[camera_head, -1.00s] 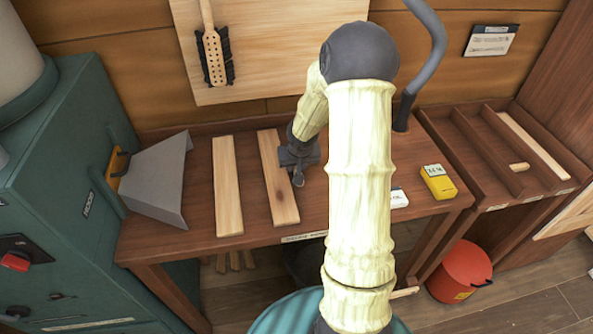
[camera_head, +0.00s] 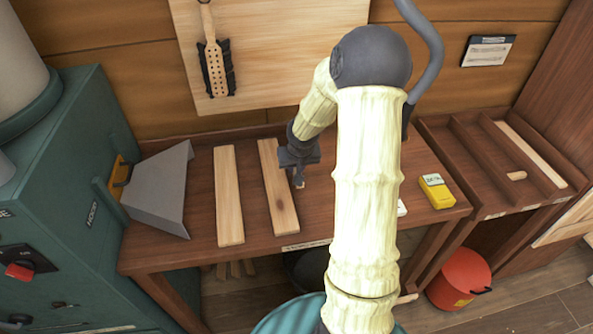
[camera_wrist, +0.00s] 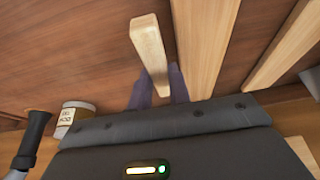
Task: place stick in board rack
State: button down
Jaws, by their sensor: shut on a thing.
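A short pale wooden stick (camera_wrist: 148,48) is held in my gripper (camera_wrist: 158,88), between the two finger tips, and points away from the wrist. In the head view my gripper (camera_head: 299,170) is over the workbench, just right of a long board, and only the light end of the stick (camera_head: 299,184) shows below it. The board rack (camera_head: 462,150) is the brown divided tray at the right, with lengthwise dividers. A long pale board (camera_head: 532,154) lies in its right side, and a small wooden piece (camera_head: 517,175) is near its middle.
Two long boards, left (camera_head: 228,195) and right (camera_head: 278,190), lie on the workbench (camera_head: 190,250). A grey sheet-metal hood (camera_head: 160,190) is at its left. A yellow box (camera_head: 437,191) stands between my arm and the rack. A red bucket (camera_head: 462,278) is on the floor.

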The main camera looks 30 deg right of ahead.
notch_tip(320, 180, up, 5)
jog(key=shift+d+r+p, duration=0.1)
jog(key=shift+r+p, duration=0.1)
jog(key=shift+p, duration=0.5)
jog(key=shift+s+r, duration=0.1)
jog(key=shift+r, duration=0.5)
jog(key=shift+f, duration=0.1)
